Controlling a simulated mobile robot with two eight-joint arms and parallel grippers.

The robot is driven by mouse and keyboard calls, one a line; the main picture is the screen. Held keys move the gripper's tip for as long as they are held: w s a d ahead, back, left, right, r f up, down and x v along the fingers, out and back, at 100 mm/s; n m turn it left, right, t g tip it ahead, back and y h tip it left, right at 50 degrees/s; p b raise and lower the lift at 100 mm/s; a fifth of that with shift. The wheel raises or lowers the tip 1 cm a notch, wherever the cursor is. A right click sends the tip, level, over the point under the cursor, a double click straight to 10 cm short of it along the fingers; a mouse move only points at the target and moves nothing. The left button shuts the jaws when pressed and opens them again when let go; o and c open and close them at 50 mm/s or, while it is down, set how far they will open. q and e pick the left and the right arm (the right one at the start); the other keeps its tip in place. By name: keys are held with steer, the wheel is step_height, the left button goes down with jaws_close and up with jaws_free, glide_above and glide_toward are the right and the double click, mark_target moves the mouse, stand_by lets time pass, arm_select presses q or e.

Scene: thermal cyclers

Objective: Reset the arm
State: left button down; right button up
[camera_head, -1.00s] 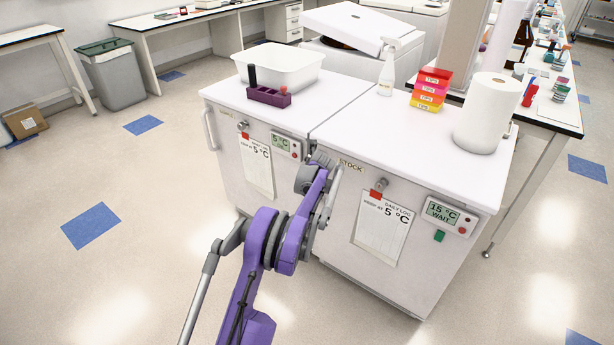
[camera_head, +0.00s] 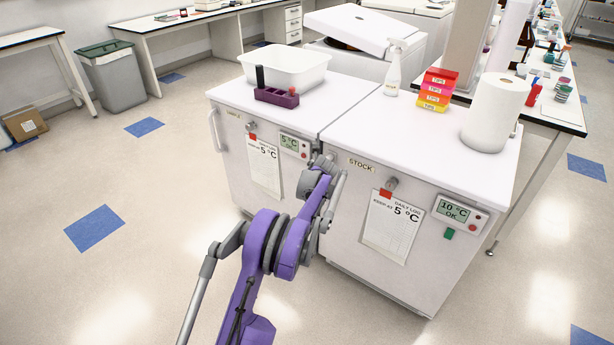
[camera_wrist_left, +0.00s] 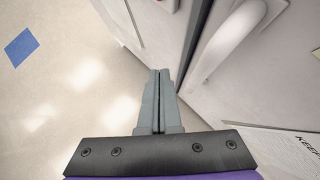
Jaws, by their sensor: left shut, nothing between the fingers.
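My purple and grey left arm reaches up to the front of two white under-counter units. In the left wrist view the left gripper (camera_wrist_left: 159,78) is shut with its grey fingers together and nothing between them. It points down beside the seam between the units, left of a white curved handle (camera_wrist_left: 228,45). In the head view the gripper (camera_head: 322,162) is small and partly hidden by the arm in front of the STOCK unit's left edge. The STOCK unit (camera_head: 350,240) looks closed and its display (camera_head: 454,211) reads 10 °C OK. My right gripper is not in view.
The left unit (camera_head: 232,165) shows 5 °C and has a handle at its left edge.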

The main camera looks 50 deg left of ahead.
arm_select(q)
steer(key=s+r+p, duration=0.1)
steer(key=s+r, duration=0.6)
steer(key=shift+d, duration=0.25)
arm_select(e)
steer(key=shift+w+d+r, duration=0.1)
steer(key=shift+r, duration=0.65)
